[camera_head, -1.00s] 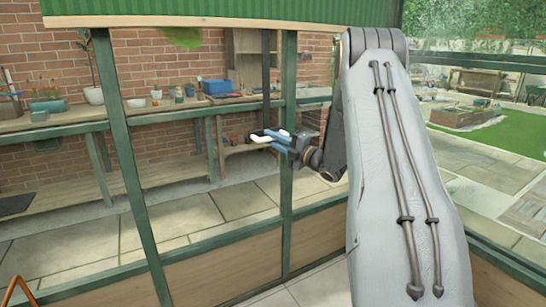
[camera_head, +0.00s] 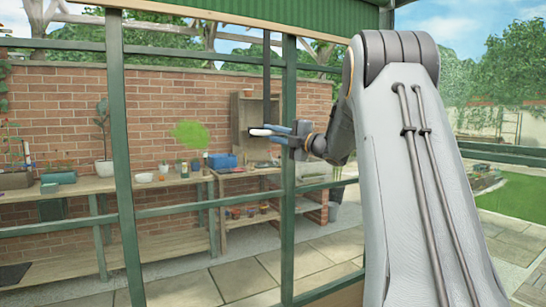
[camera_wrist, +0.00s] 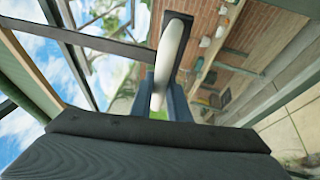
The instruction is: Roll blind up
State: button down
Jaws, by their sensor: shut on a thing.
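The blind (camera_head: 250,8) is green and ribbed, with a pale wooden bottom bar (camera_head: 190,10). Its lower edge hangs across the top of the window, above the upper green rail; its top is out of view. A dark upright crank rod (camera_head: 266,75) hangs in front of the window, with a white handle (camera_head: 258,132) at its lower end. My gripper (camera_head: 272,133) is shut on this white handle, below the blind. In the wrist view, the white handle (camera_wrist: 171,50) lies between my blue-grey fingers (camera_wrist: 178,103). The exact finger contact is partly hidden.
Green window posts (camera_head: 289,150) stand close to my gripper. Behind them is a potting bench (camera_head: 150,186) with pots and a blue box (camera_head: 222,161), along a brick wall. A bright green patch (camera_head: 190,134) shows through the window area. Paving and lawn lie to the right.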

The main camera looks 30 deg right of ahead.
notch_tip(320, 180, up, 18)
jog(key=p, duration=0.5)
jog(key=shift+f+p, duration=0.25)
jog(key=shift+p, duration=0.1)
jog(key=shift+r, duration=0.1)
jog(key=c, duration=1.9)
grip_release()
jog(key=shift+o, duration=1.1)
jog(key=b+v, duration=0.2)
jog(key=v, duration=0.6)
